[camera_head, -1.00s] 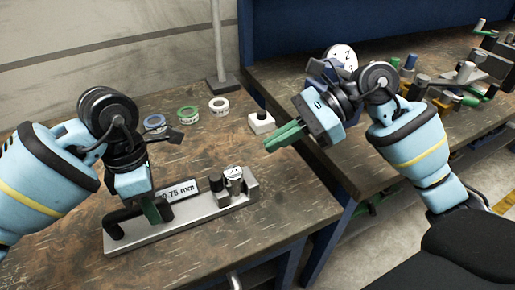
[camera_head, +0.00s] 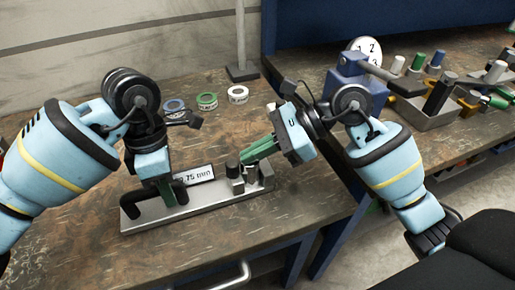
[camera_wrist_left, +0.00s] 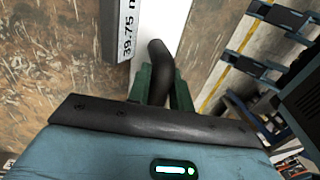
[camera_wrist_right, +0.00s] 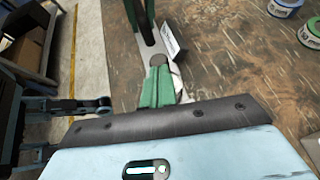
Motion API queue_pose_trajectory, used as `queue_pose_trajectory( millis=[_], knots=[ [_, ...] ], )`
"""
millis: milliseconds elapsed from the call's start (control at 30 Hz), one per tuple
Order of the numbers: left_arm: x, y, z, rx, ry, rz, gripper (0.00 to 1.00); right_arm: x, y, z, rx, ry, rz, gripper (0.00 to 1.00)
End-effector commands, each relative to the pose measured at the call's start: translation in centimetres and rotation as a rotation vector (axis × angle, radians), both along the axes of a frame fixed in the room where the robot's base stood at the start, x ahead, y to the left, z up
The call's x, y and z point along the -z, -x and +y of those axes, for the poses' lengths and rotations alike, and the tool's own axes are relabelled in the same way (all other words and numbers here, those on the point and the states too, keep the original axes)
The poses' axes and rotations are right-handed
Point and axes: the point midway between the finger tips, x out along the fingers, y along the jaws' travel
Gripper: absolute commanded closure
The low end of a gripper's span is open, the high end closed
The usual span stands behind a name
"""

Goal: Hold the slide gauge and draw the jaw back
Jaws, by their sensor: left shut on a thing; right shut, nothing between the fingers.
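The slide gauge (camera_head: 215,207) is a silver bar on the near table with a small sign (camera_head: 196,175), which reads 39.75 mm in the left wrist view (camera_wrist_left: 128,28). Black handle parts stand at its left end. My left gripper (camera_head: 168,193) is shut on the black handle (camera_wrist_left: 158,62). The jaw (camera_head: 235,176), a dark-topped grey block, sits near the bar's right end. My right gripper (camera_head: 247,158) is shut and empty, its green fingertips beside the jaw's top. In the right wrist view, the fingertips (camera_wrist_right: 158,72) are close to a round grey top; contact is unclear.
Blue (camera_head: 174,106), green (camera_head: 207,101) and white (camera_head: 238,94) tape rolls lie behind the gauge. A stand post (camera_head: 241,40) rises at the back. A second table at right holds a blue block (camera_head: 352,88) and a tray (camera_head: 432,119) of tools.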

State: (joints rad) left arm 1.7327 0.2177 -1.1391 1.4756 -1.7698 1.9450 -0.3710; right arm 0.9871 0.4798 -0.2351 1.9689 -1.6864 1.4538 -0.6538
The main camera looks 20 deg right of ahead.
Motion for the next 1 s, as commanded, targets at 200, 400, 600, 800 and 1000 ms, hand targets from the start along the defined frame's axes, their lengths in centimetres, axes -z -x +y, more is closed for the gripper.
queue_pose_trajectory(
  millis=[200,400,600,800,1000],
  knots=[
    [-0.2,0.0,0.0,0.001,0.003,-0.002,1.00,-0.1,0.0,0.7,-0.001,0.000,-0.002,1.00],
    [-0.2,0.0,-0.1,0.001,0.003,-0.002,1.00,-0.1,0.0,2.0,0.000,0.000,0.000,1.00],
    [-0.2,0.0,-0.1,0.002,0.004,-0.002,1.00,0.0,0.1,2.0,-0.001,0.000,0.000,1.00],
    [-0.2,0.0,-0.1,0.002,0.004,-0.002,1.00,-0.3,0.1,1.4,0.000,0.001,0.001,1.00],
    [-0.2,0.0,-0.1,0.003,0.004,-0.001,1.00,-1.9,0.6,-1.4,0.003,0.003,-0.001,1.00]
  ],
)
